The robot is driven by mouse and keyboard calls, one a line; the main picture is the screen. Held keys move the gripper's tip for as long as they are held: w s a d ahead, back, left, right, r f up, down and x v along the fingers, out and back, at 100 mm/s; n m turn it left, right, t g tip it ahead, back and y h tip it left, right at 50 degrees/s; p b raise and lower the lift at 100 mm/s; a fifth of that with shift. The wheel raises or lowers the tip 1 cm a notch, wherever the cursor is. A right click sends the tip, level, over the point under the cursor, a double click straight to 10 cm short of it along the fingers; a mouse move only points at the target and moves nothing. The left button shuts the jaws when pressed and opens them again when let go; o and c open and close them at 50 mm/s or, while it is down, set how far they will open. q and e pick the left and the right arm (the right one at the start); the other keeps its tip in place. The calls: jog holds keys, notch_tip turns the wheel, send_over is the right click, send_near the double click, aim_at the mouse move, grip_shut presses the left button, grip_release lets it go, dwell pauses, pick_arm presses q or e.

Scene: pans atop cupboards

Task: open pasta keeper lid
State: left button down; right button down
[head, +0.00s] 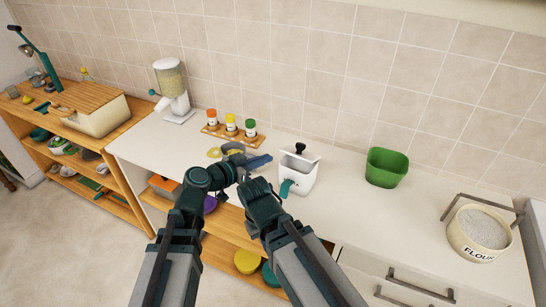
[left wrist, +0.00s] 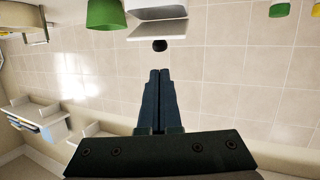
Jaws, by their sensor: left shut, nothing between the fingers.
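The pasta keeper (head: 302,178) is a white container on the white counter, with a black knob (head: 300,147) at its top. I cannot tell whether its lid is fully seated. A teal shape shows against its front. In the left wrist view the keeper (left wrist: 158,28) appears upside down at the top, with the knob (left wrist: 160,45) just beyond my fingertips. My left gripper (head: 262,161) is shut and empty, left of the keeper and apart from it; its blue fingers show in the wrist view (left wrist: 160,72). My right arm reaches in front; its fingers are not clearly visible.
Red, yellow and green-capped jars (head: 231,126) on a wooden rack and a dispenser (head: 171,90) stand to the left. A green bin (head: 385,167) and a flour pot (head: 479,232) stand to the right. The counter between the keeper and the bin is clear.

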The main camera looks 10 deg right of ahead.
aim_at(298, 147)
pick_arm(q)
jog(key=b+x, duration=0.3)
jog(key=x, duration=0.9)
jog(key=shift+w+d+f, duration=0.15)
jog(key=shift+w+d, duration=0.05)
jog(key=shift+d, duration=0.1)
